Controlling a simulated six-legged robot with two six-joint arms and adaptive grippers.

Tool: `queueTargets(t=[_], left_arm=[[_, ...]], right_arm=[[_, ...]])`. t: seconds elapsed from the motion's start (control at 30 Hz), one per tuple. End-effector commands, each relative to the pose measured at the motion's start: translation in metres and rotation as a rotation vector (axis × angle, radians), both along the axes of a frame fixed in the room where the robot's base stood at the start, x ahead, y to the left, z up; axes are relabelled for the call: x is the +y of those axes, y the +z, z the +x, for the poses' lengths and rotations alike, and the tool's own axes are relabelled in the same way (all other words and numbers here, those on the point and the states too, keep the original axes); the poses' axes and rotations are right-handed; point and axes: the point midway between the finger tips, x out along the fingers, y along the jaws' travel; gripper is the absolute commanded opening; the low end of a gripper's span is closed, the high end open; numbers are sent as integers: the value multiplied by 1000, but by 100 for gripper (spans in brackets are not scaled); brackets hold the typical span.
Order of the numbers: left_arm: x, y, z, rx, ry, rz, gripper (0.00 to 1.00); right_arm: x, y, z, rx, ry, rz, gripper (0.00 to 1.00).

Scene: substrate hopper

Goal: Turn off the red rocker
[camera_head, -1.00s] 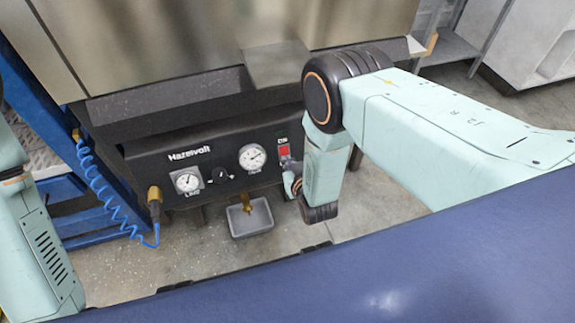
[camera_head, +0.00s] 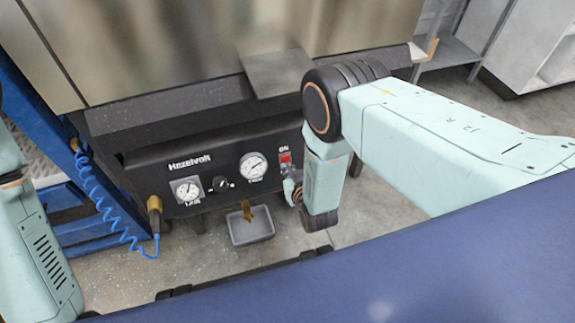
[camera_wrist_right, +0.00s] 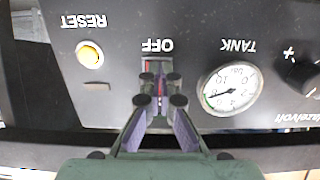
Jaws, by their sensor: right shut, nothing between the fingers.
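The red rocker (camera_head: 286,157) sits at the right part of the black Hazelvolt panel (camera_head: 235,180), under a label that reads ON. In the right wrist view, which is upside down, the rocker's housing (camera_wrist_right: 158,66) lies by the OFF label, and a little red shows between the fingers. My right gripper (camera_head: 290,182) is at the rocker's lower end, shut and empty; it also shows in the right wrist view (camera_wrist_right: 160,82). Its fingertips overlap the rocker, so I cannot tell contact or the rocker's tilt. My left arm shows at the left edge, without its gripper.
The panel also bears a tank gauge (camera_head: 253,166), a black knob (camera_head: 222,184), a second gauge (camera_head: 188,190) and a yellow reset button (camera_wrist_right: 90,54). A grey tray (camera_head: 251,225) is below. A coiled blue hose (camera_head: 95,195) hangs at the left. A metal flap (camera_head: 278,72) juts out above.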

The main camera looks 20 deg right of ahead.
Motion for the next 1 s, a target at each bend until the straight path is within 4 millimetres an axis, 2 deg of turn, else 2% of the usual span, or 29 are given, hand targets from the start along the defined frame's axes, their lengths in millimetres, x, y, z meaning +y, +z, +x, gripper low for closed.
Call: queueTargets(t=[0.27,0.67,1.0], left_arm=[[0,1,0,0,0,0,37],[0,15,0,1,0,0,37],[0,14,0,0,0,0,37]], right_arm=[[0,2,0,-5,0,0,0],[0,18,-2,-4,0,0,0],[0,17,-1,-2,0,0,0]])
